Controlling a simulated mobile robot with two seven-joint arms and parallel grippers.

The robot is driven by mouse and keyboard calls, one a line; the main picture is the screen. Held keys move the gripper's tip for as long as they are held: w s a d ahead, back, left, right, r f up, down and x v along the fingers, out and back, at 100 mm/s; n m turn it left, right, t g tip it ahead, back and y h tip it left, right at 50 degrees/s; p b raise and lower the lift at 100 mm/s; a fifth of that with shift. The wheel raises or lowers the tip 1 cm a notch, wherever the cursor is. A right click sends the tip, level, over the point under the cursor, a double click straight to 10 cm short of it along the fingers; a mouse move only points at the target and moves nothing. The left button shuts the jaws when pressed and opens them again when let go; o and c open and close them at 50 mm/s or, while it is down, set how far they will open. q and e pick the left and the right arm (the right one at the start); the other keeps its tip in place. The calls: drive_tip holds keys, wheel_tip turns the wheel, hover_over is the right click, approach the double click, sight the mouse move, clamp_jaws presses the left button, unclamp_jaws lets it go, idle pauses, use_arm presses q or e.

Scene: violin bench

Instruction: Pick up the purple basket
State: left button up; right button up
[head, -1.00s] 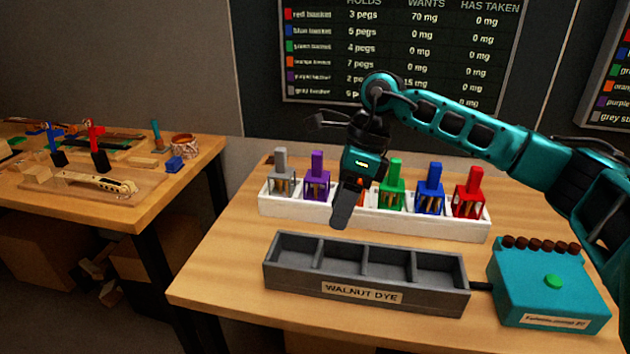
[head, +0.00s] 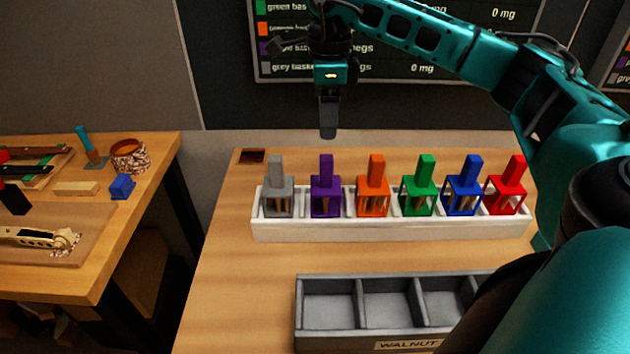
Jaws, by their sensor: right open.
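The purple basket (head: 326,190) stands upright in the white rack (head: 390,230), second from the left, with its handle pointing up. Light pegs show inside its cage. My right gripper (head: 328,132) is above the purple basket's handle, apart from it, pointing down. It is open and empty; its fingers overlap in this view, so the gap between them is hidden. My left gripper is not in view.
The grey basket (head: 278,190) and orange basket (head: 373,190) flank the purple one. Green (head: 419,190), blue (head: 463,190) and red (head: 507,190) baskets stand further right. A grey compartmented trough (head: 330,276) lies in front, partly hidden by my arm.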

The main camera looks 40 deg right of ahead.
sight(326, 157)
drive_tip(key=f, duration=0.5)
drive_tip(key=shift+s+f, duration=0.25)
drive_tip(key=shift+f, duration=0.15)
drive_tip(key=shift+w+f+p, duration=0.2)
drive_tip(key=shift+f+p, duration=0.1)
drive_tip(key=shift+f, duration=2.6)
clamp_jaws()
